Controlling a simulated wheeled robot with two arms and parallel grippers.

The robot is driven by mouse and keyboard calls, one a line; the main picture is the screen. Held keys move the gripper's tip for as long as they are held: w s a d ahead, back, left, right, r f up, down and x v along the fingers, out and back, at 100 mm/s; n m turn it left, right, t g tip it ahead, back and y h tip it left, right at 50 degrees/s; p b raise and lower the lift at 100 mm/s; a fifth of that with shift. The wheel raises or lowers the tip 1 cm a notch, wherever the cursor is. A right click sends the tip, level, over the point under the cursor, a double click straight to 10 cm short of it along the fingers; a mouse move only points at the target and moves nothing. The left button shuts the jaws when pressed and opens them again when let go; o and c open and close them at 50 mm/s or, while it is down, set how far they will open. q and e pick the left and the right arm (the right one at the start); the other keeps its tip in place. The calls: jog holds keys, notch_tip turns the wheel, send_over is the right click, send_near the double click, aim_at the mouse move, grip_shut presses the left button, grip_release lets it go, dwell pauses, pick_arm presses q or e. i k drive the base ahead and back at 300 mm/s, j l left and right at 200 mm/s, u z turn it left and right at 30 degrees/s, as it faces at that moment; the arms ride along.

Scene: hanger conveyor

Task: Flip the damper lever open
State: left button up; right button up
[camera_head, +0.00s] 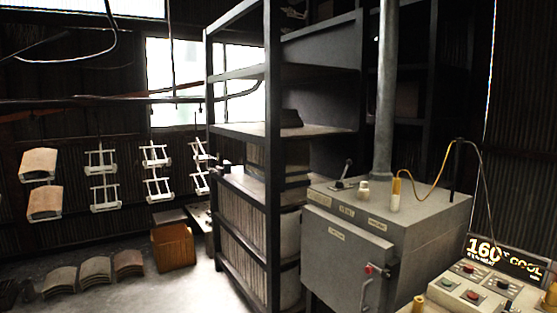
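A lever with a dark knob (346,170) stands on the top left of the grey metal cabinet (345,262), beside a small label plate; it leans slightly right of upright. It looks like the damper lever, but its label is too small to read. A grey vertical pipe (385,90) rises from the cabinet top behind it. Neither of my grippers can be made out in this view.
A control panel (470,290) with buttons and a display (497,255) reading 160 and COOL stands at lower right. A cream knob (363,190) and yellow-tipped post (395,192) sit near the lever. A dark shelf rack (273,150) stands left; hangers (104,190) hang beyond.

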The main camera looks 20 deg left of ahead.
aim_at(345, 172)
jog(key=u, duration=0.25)
jog(key=i, duration=0.85)
jog(key=j+z, duration=0.1)
jog(key=z, duration=1.2)
